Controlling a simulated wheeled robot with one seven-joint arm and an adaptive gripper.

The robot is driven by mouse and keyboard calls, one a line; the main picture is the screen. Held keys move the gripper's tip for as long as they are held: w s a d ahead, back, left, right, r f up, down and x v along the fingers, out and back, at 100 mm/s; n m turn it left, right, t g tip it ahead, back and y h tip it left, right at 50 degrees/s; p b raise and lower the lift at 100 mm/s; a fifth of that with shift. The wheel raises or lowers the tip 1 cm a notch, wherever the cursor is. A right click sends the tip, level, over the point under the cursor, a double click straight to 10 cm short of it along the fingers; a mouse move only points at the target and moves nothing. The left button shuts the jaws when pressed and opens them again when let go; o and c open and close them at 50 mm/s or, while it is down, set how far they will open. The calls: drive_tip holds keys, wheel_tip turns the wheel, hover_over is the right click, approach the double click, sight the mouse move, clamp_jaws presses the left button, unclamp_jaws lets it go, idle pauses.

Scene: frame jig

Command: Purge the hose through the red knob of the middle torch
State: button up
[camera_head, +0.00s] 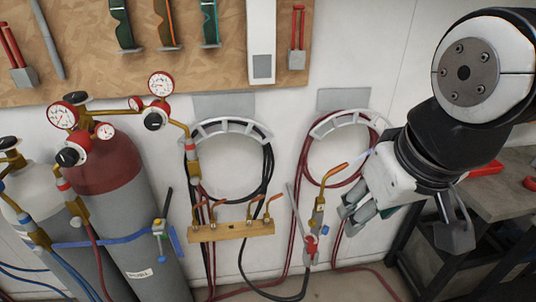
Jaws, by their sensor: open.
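A brass torch (319,215) with an upturned copper tip hangs against the wall, left of my gripper. A small red knob (311,243) shows at its lower end, by the hoses. Another brass fitting with a red ring (196,181) hangs further left. A third brass piece (72,203) with a red collar stands before the cylinders. I cannot tell for sure which is the middle torch. My gripper (403,228) is open and empty, its fingers spread to the right of the torch, apart from the red knob. The far side of the gripper is hidden.
Gas cylinders (122,190) with gauges stand at left, strapped in blue. Hose hangers (228,128) hold coiled hoses on the wall. A wooden rack (231,232) carries several copper tips. A dark workbench (497,190) stands at right. A tool board (90,75) hangs above.

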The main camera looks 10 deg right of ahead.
drive_tip(key=w+a+f+n+g+h, duration=0.2)
drive_tip(key=w+f+n+g+h, duration=0.15)
drive_tip(key=f, duration=0.55)
drive_tip(key=n+t+h+b, duration=0.2)
drive_tip(key=n+t+h, duration=0.85)
drive_tip(key=n, duration=1.35)
approach(309, 241)
drive_tip(key=w+d+b, duration=0.1)
drive_tip(key=d, duration=0.1)
drive_tip(key=w+d+t+y+b, duration=0.1)
drive_tip(key=w+d+b, duration=0.1)
drive_tip(key=w+d+t+y+b, duration=0.1)
drive_tip(key=w+d, duration=0.1)
drive_tip(key=shift+w+d+m+b, duration=0.1)
drive_tip(key=shift+d+m+b, duration=0.15)
drive_tip(key=shift+d+b, duration=0.1)
clamp_jaws()
